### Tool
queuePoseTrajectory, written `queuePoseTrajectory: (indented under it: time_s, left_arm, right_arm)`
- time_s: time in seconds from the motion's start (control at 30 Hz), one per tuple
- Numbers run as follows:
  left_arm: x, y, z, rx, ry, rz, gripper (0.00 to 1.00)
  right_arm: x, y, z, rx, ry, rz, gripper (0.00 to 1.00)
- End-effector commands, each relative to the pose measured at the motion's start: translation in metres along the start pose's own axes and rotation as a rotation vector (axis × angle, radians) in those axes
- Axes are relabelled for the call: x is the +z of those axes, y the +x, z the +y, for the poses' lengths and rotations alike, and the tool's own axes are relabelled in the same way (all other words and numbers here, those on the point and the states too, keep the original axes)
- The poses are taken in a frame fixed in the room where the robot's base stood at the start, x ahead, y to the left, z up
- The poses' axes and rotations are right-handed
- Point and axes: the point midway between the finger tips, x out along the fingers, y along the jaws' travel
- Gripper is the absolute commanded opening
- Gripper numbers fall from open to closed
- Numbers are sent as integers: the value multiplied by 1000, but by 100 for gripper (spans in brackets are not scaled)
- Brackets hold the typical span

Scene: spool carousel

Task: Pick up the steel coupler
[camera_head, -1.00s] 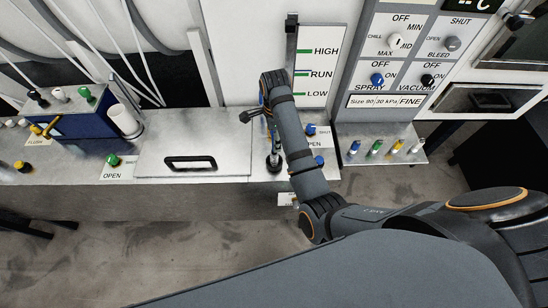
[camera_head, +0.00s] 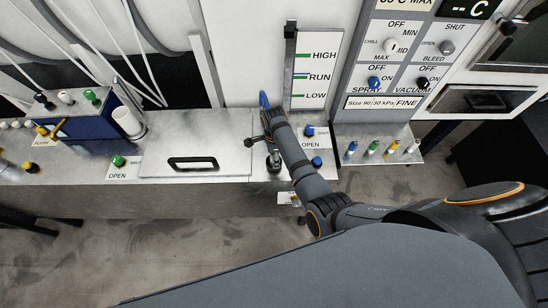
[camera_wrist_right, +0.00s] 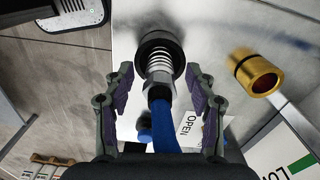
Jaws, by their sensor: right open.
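The steel coupler (camera_wrist_right: 159,62) is a ribbed, spring-like silver piece with a black collar at its far end and a blue hose (camera_wrist_right: 163,128) at its near end. My right gripper (camera_wrist_right: 160,76) is open, with one finger on each side of the coupler and hose. Gaps show between the fingers and the coupler, so it is not gripped. In the head view a dark fitting with a steel part (camera_head: 273,161) stands on the bench beside my right wrist, and the blue hose (camera_head: 263,98) shows above. My right fingers are hidden there. My left gripper is not in view.
A brass cylindrical fitting (camera_wrist_right: 255,72) stands right of the coupler in the wrist view. A handled lid (camera_head: 193,164) lies left of my wrist in the head view. Blue knobs (camera_head: 309,130) and a small shelf of coloured plugs (camera_head: 374,146) are to the right.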

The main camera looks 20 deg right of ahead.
Motion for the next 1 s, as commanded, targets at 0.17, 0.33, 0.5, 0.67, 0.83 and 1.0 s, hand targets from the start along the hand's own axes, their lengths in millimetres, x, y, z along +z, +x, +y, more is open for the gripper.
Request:
queuePoseTrajectory:
  time_s: [0.17, 0.33, 0.5, 0.67, 0.83, 1.0]
  left_arm:
    - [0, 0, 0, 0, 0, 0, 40]
    - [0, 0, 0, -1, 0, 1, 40]
    - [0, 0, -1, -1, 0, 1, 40]
    - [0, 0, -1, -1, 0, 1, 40]
    - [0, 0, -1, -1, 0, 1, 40]
    - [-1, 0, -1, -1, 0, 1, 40]
  right_arm:
    - [0, 0, 0, 0, 0, 0, 48]
    - [0, 0, 0, 0, 0, 0, 25]
    - [0, 0, 0, 0, 0, 0, 2]
    - [0, -1, 0, -1, 0, 0, 0]
    - [0, -1, -1, -1, 0, 0, 0]
    - [0, -9, -6, -2, -3, -1, 0]
